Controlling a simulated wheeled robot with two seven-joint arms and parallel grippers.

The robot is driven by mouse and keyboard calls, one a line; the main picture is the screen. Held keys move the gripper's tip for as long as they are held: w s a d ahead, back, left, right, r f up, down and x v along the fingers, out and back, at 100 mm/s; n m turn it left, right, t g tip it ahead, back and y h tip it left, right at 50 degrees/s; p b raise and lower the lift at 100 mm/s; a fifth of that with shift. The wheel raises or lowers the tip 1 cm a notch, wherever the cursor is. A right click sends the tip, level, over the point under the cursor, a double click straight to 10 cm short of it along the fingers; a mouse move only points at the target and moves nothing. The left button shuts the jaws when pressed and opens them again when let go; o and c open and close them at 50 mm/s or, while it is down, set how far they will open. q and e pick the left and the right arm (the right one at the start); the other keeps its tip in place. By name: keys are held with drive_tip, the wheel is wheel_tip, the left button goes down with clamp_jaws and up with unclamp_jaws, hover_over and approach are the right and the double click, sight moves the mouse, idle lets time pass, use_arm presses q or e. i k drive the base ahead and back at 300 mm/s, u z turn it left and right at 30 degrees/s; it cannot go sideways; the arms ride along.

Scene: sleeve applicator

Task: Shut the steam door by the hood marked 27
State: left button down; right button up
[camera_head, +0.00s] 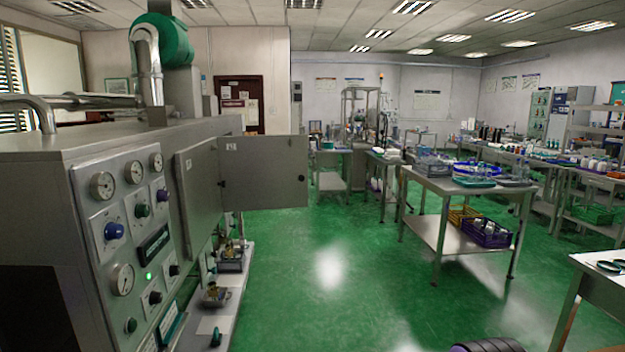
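A grey metal machine (95,138) fills the left side, with a control panel (128,240) on its near end. Two grey door panels show on its right side. The nearer panel (200,205) is seen at a steep angle and has a small label. The farther panel (265,172) stands swung out into the room, with a small label and a dark round knob at its right edge. The labels are too small to read, so I cannot tell which door is by hood 27.
A lower shelf with brass fittings (215,294) runs along the machine's side. Green floor (330,265) is open to the right of the machine. A steel table (442,188) with trays stands right of centre, and another table (590,268) is at the right edge.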

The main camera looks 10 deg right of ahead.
sight(260, 172)
drive_tip(key=z, duration=0.65)
drive_tip(key=i, duration=1.5)
drive_tip(key=z, duration=0.2)
drive_tip(key=i, duration=1.45)
drive_tip(key=u, duration=0.35)
